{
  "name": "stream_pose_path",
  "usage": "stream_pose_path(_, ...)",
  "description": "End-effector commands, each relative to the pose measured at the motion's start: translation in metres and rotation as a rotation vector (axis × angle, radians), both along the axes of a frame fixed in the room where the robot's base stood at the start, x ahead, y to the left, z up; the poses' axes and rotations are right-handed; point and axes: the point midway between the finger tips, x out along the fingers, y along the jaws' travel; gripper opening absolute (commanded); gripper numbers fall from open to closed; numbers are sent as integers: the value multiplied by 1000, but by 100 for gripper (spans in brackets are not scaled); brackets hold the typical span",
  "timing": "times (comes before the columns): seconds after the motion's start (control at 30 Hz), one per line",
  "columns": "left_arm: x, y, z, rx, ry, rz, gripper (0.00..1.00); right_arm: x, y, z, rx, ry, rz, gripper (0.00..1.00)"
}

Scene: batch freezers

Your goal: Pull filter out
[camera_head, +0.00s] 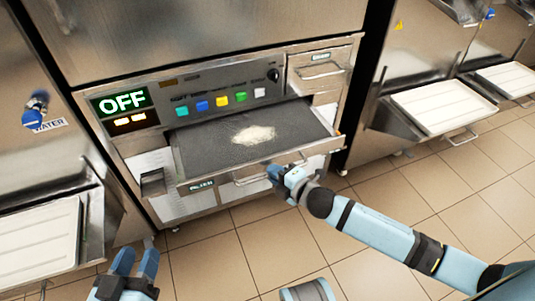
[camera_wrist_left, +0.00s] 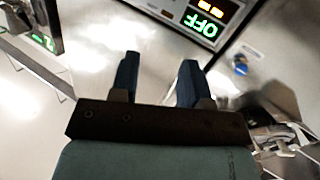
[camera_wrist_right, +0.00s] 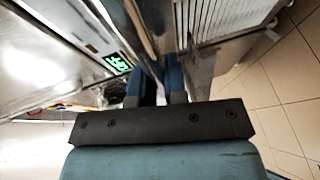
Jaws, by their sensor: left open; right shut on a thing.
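The filter drawer (camera_head: 215,143) is a dark mesh tray with a metal rim. It is pulled out from the machine front, below the coloured buttons, and a pale clump of residue (camera_head: 254,134) lies on its mesh. My right gripper (camera_head: 275,172) is shut at the handle on the drawer's front edge. In the right wrist view the right gripper (camera_wrist_right: 160,85) has its fingers close together against the metal edge; the handle itself is hard to make out there. My left gripper (camera_head: 136,264) is open and empty at the lower left, apart from the drawer; it also shows in the left wrist view (camera_wrist_left: 158,78).
The machine's display (camera_head: 124,101) reads OFF. A smaller closed drawer (camera_head: 320,69) sits at upper right of the panel. White trays stand on shelves at left (camera_head: 40,240) and right (camera_head: 443,105). The tiled floor (camera_head: 230,245) in front is clear.

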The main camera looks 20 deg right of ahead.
Motion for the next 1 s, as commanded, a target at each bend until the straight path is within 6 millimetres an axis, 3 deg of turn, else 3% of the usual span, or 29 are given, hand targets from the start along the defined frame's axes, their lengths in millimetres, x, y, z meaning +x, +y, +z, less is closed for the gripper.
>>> stream_pose_path(0.2, -2, 5, -10, 30, 48, 10, 43, -21, 0, 0, 1, 0, 1, 0)
stream_pose_path(0.63, -2, 5, -14, 36, 60, 10, 43, -24, 0, 0, 0, 0, 1, 0)
stream_pose_path(0.67, -2, 5, -14, 36, 60, 10, 43, -24, 0, 0, 0, 0, 1, 19)
stream_pose_path(0.73, -2, 5, -14, 36, 59, 11, 43, -24, -1, 0, 0, 0, 1, 36)
stream_pose_path(1.0, -2, 5, -14, 36, 58, 11, 43, -24, -1, 0, 0, 0, 1, 36)
